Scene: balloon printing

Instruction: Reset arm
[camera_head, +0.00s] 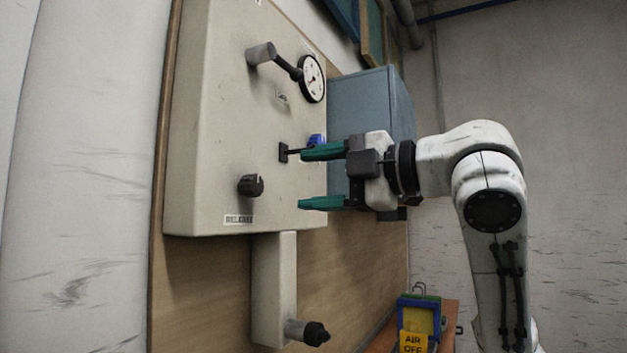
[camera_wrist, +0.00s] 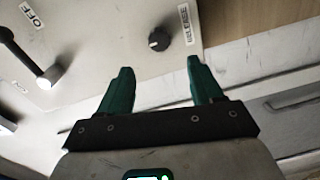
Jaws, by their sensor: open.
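My gripper (camera_head: 302,178) has two green fingers spread apart and empty, in front of the beige control panel (camera_head: 215,120) in the head view. The wrist view also shows my gripper (camera_wrist: 158,78) open with nothing between its fingers. A black knob (camera_head: 251,186) sits on the panel above the RELEASE label, left of the fingers; it also shows in the wrist view (camera_wrist: 159,40), beyond the gap between the fingertips. A black switch lever (camera_head: 286,152) is close to the upper finger in the head view; whether they touch is unclear.
A round gauge (camera_head: 312,79) and a grey pipe fitting (camera_head: 262,54) stick out above my gripper. A blue-grey box (camera_head: 358,100) stands behind it. A nozzle (camera_head: 312,332) juts out below.

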